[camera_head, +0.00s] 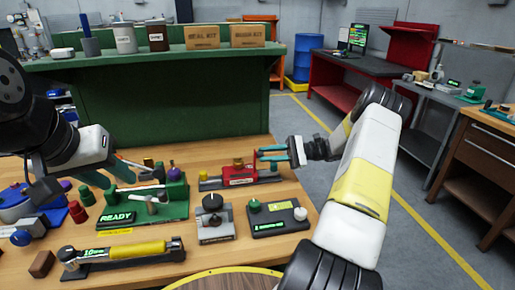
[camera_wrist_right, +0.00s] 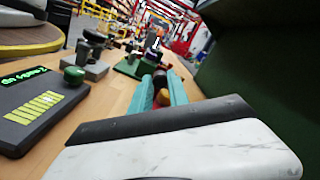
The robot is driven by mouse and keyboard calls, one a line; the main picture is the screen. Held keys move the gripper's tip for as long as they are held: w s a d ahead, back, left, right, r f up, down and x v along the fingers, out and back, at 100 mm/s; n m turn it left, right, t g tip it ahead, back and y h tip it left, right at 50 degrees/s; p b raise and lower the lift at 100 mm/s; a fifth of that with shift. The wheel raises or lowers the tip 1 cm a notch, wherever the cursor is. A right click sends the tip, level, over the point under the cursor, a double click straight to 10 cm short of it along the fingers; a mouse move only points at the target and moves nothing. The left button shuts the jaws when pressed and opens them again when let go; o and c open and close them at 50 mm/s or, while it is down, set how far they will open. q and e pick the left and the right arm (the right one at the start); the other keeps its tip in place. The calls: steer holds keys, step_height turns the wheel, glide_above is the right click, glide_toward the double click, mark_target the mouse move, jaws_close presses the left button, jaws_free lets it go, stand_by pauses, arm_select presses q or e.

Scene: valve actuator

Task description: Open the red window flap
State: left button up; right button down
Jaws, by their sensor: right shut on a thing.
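The red window unit (camera_head: 240,174) sits on a long grey base near the far edge of the wooden table in the head view. The red flap cannot be clearly told apart from its body. My right gripper (camera_head: 271,153) reaches it from the right, with teal fingers at its right end. In the right wrist view the fingers (camera_wrist_right: 162,92) close around a small part with an orange knob (camera_wrist_right: 163,97); a dark red piece (camera_wrist_right: 160,79) shows just beyond. My left gripper (camera_head: 115,172) is over the left of the table, fingers spread, apparently empty.
A green "READY" unit (camera_head: 155,204) stands left of the red unit. A grey dial box (camera_head: 214,222) and a dark panel with a green knob (camera_head: 277,219) stand in front. A yellow cylinder device (camera_head: 125,252) lies front left. A green wall (camera_head: 170,105) rises behind the table.

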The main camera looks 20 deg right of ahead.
steer(key=shift+d, duration=0.1)
stand_by(0.4)
steer(key=c, duration=1.3)
jaws_free()
steer(key=shift+o, duration=0.2)
steer(key=shift+f, duration=0.1)
steer(key=d, duration=0.7)
steer(key=shift+s+d+f, duration=0.2)
steer(key=shift+d+f, duration=0.15)
steer(key=shift+s, duration=0.1)
